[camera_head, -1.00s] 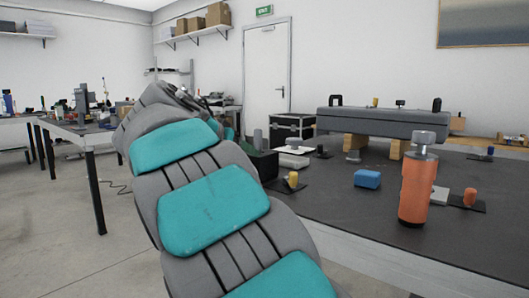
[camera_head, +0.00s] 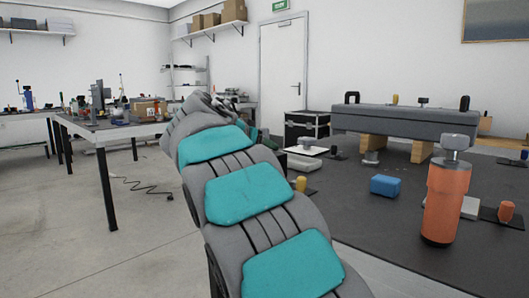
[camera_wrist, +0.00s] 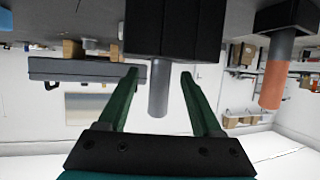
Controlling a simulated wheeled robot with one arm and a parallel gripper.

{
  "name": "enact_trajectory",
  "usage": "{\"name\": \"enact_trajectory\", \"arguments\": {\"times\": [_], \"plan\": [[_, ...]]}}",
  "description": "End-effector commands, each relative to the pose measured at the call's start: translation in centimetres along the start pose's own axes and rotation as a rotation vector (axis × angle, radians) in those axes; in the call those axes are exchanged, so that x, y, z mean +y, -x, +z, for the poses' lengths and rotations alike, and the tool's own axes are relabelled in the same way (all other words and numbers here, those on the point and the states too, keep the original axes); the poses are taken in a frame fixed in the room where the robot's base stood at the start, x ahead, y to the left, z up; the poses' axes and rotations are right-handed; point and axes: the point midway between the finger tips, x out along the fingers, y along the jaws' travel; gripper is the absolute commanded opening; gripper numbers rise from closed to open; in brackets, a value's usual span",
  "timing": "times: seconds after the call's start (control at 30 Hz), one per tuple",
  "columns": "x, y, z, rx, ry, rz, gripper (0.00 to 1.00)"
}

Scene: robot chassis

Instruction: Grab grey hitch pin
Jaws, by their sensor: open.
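In the wrist view, which looks upside down, a grey cylindrical pin (camera_wrist: 158,88) sticks out of a black block (camera_wrist: 172,28). My gripper (camera_wrist: 159,74) has two green fingers spread apart. The pin shows between them with a gap on each side, and I cannot tell how deep it lies between the fingers. Nothing is held. In the head view my grey and teal arm reaches away from me and hides the pin and most of the gripper.
The dark table (camera_head: 390,215) holds an orange cylinder with a grey top (camera_head: 446,195), a blue block (camera_head: 385,186), a yellow-topped pin (camera_head: 301,184) and a long grey case (camera_head: 405,122) on wooden blocks. An orange part (camera_wrist: 274,82) shows at right in the wrist view. Open floor lies left.

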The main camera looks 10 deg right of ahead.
Motion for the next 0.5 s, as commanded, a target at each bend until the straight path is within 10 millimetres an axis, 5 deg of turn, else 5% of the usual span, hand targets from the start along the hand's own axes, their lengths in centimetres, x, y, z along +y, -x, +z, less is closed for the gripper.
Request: {"name": "enact_trajectory", "arguments": {"times": [0.33,0.5], "plan": [[-0.06,-1.72,0.00,0.001,0.000,-0.001,0.67],[-0.04,-1.71,0.00,0.001,0.000,-0.001,0.48]]}}
